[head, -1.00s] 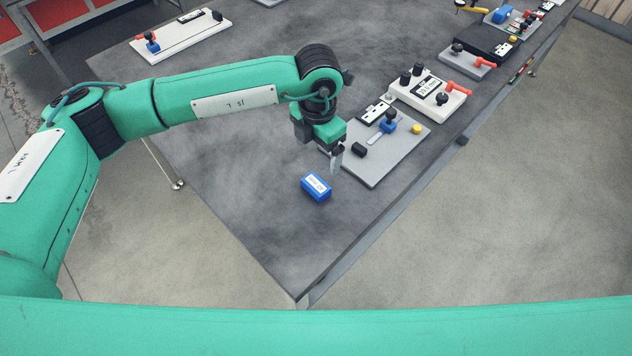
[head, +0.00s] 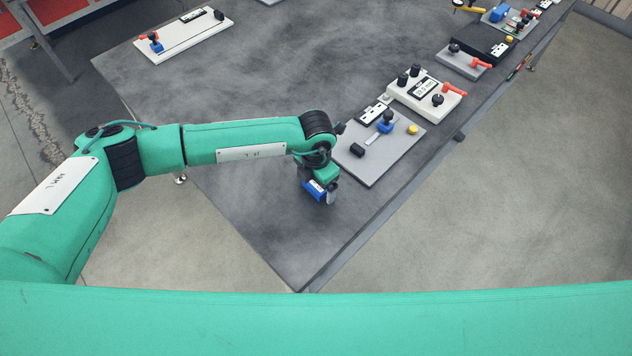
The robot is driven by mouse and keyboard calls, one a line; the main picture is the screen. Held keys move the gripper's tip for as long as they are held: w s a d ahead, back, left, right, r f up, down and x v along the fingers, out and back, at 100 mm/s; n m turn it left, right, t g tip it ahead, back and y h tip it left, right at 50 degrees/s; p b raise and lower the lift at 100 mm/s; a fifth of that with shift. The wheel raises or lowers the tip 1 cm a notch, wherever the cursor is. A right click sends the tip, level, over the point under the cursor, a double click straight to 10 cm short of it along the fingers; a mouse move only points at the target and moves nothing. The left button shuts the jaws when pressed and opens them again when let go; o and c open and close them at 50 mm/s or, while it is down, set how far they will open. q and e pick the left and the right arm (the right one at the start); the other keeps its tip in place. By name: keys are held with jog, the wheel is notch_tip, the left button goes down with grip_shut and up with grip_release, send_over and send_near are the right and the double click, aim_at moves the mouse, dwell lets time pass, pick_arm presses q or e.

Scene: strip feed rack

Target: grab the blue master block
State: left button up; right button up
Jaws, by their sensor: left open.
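The blue master block (head: 313,191) has a white label on top and lies on the dark grey table near its front corner. My left gripper (head: 324,196) is lowered right at the block, with one finger showing on the block's right side. The gripper is open. My wrist hides part of the block, and I cannot tell whether the fingers touch it. My right gripper does not show.
A grey plate (head: 385,157) with a blue knob, a yellow button and a black block lies just right of my left gripper. A white box (head: 427,95) with a red handle stands beyond it. A white fixture (head: 184,36) sits far left. The table's middle is clear.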

pick_arm(q)
jog(key=shift+f, duration=0.1)
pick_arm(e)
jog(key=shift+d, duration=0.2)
pick_arm(q)
jog(key=c, duration=1.6)
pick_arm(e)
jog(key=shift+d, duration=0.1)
pick_arm(q)
jog(key=shift+o, duration=0.2)
